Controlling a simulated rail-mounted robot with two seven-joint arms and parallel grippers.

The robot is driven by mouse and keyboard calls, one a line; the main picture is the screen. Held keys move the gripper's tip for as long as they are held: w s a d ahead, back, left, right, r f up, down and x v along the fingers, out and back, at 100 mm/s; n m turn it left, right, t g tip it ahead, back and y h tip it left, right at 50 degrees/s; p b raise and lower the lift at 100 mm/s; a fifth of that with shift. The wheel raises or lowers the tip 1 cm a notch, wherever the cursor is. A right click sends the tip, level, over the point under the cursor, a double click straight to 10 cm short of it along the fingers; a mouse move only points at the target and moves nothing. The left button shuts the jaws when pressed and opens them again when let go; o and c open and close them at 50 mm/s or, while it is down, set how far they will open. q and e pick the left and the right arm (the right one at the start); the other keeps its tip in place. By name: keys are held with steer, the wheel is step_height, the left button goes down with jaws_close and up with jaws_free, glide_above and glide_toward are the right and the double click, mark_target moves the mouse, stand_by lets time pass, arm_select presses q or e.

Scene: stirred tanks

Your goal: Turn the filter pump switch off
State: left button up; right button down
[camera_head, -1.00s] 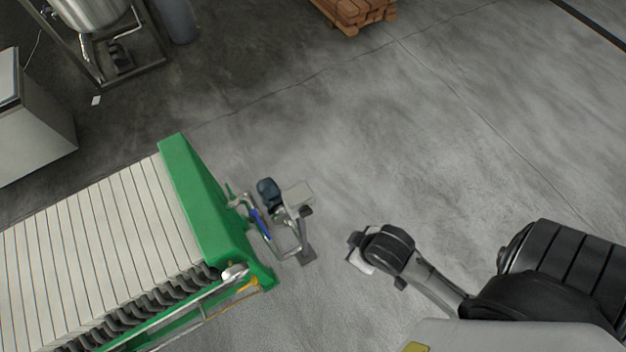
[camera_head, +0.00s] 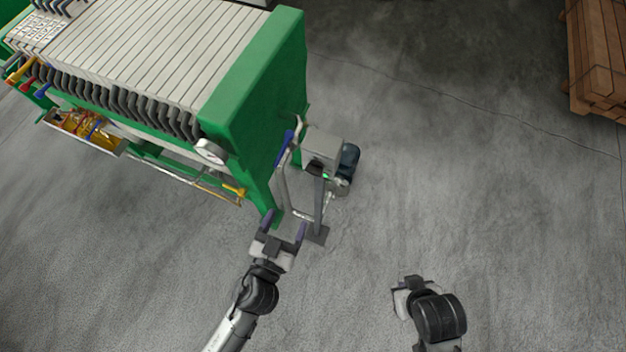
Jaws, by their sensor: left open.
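The filter press (camera_head: 262,88) has a green frame and a row of pale plates, at the upper left. Beside its right end a grey box (camera_head: 322,148) stands on a post with a foot plate. The dark blue pump motor (camera_head: 349,160) is just behind the box. I cannot make out a switch on the box from here. My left gripper (camera_head: 284,226) is open and empty, its two fingers pointing up the picture, below and left of the box and apart from it. My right gripper (camera_head: 398,285) is at the lower right, away from the box; its fingers are largely hidden.
A round gauge (camera_head: 211,151) and yellow-handled pipework (camera_head: 232,189) run along the press's near side. Blue-handled piping (camera_head: 286,142) stands between press and box. A tray (camera_head: 85,130) hangs under the press. Stacked timber (camera_head: 598,60) lies at the upper right.

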mark_target(315, 169)
arm_select(q)
steer(key=d+p+x, duration=0.1)
steer(key=x, duration=1.3)
steer(key=shift+s+h+p, duration=0.25)
steer(key=shift+h+p, duration=0.05)
steer(key=shift+p, duration=0.1)
steer(key=shift+f, duration=0.1)
steer(key=shift+c, duration=0.4)
steer(key=c, duration=0.8)
steer(key=shift+m, duration=0.3)
steer(key=shift+c, duration=0.2)
